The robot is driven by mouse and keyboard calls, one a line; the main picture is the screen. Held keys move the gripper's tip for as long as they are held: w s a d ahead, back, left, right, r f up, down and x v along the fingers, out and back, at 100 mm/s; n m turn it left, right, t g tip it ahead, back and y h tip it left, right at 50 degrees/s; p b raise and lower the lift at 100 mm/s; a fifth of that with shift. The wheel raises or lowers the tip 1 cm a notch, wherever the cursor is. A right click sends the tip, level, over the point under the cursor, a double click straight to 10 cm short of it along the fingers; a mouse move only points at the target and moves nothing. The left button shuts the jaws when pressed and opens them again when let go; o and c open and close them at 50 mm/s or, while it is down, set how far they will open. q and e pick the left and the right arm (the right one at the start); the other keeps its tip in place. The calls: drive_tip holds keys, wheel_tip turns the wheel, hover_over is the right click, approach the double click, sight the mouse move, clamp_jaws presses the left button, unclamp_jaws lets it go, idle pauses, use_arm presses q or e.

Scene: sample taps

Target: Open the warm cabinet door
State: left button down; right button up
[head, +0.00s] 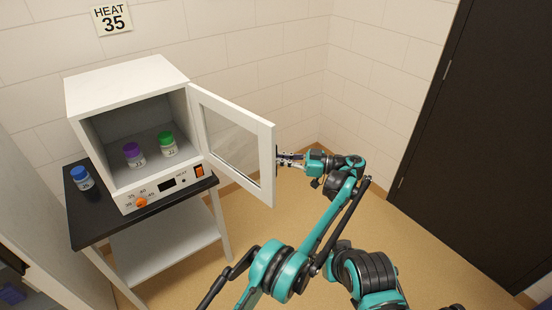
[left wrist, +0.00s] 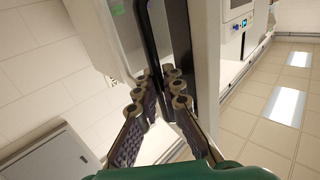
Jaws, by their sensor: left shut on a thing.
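The white warm cabinet (head: 130,85) stands on a dark-topped table, its front uncovered. Its white-framed glass door (head: 265,165) is swung wide open to the right, hinged at the cabinet's right side. My left gripper (head: 282,160) is at the door's free edge, on its outer side. In the left wrist view the fingers (left wrist: 175,88) are closed around the dark upright handle (left wrist: 150,35) beside the pale door edge. In the head view the handle is mostly hidden behind the door frame. My right gripper is not in view.
A purple-capped jar (head: 134,156) and a green-capped jar (head: 167,145) stand inside the cabinet. A blue-capped jar (head: 81,178) stands on the table (head: 90,225) left of it. An orange dial (head: 141,202) and switch (head: 199,170) are below the opening. Floor right of the door is clear.

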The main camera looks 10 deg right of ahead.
use_arm(q)
drive_tip(key=c, duration=1.9)
unclamp_jaws()
